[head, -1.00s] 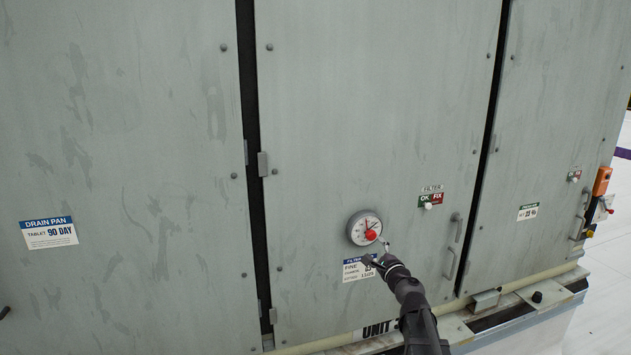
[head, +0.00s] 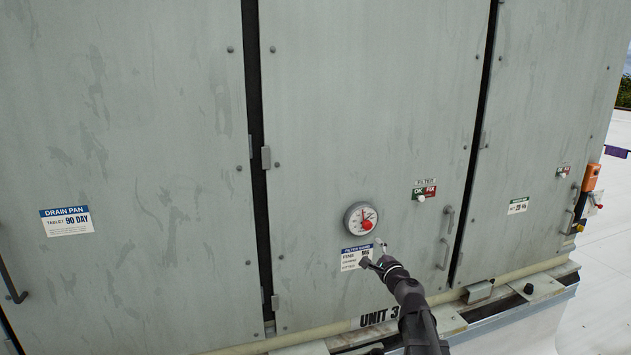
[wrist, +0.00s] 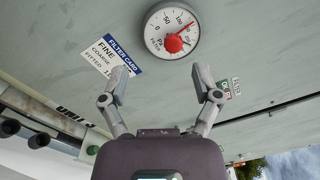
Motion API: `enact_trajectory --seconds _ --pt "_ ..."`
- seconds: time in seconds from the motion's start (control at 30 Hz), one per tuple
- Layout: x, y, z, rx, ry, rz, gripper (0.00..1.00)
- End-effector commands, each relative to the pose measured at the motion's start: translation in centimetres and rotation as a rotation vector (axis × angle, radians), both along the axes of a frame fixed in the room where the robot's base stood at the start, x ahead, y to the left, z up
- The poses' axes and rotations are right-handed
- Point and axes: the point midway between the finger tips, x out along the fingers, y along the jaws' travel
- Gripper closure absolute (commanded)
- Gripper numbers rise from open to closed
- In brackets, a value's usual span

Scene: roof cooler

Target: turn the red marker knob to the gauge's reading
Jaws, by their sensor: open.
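The round gauge (head: 351,214) with a white dial is on the middle panel of the grey unit. The red marker knob (head: 367,225) sits at the lower right of its face. In the wrist view the gauge (wrist: 153,37) is ahead of my gripper (wrist: 165,80), with the red knob (wrist: 174,43) near the dial's centre and a red pointer by the upper-right numbers. My gripper (head: 372,252) is open and empty, below and slightly right of the gauge in the head view, apart from the knob. The exact reading is too small to tell.
A filter card (head: 356,257) is below the gauge. An OK/FIX filter switch (head: 421,198) and door handles (head: 447,238) are to the right. An orange box (head: 592,178) hangs at the unit's right corner. A ledge (head: 449,319) runs along the base. The panel around the gauge is mostly bare.

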Motion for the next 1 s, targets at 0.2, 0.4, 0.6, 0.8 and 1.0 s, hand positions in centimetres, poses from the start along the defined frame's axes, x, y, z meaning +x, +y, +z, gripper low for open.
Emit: enact_trajectory --seconds 0.2,0.4,0.6,0.8,1.0 --pt "-0.9 1.4 -1.0 -0.088 -0.001 0.055 0.19" --pt "-2.1 3.1 -2.4 -0.209 0.003 0.131 0.19" --pt "-4.2 5.3 -5.0 -0.387 0.015 0.248 0.19" --pt "-7.9 7.6 -9.6 -0.66 0.057 0.436 0.19" --pt "-12.2 8.4 -14.7 -0.927 0.132 0.635 0.19"
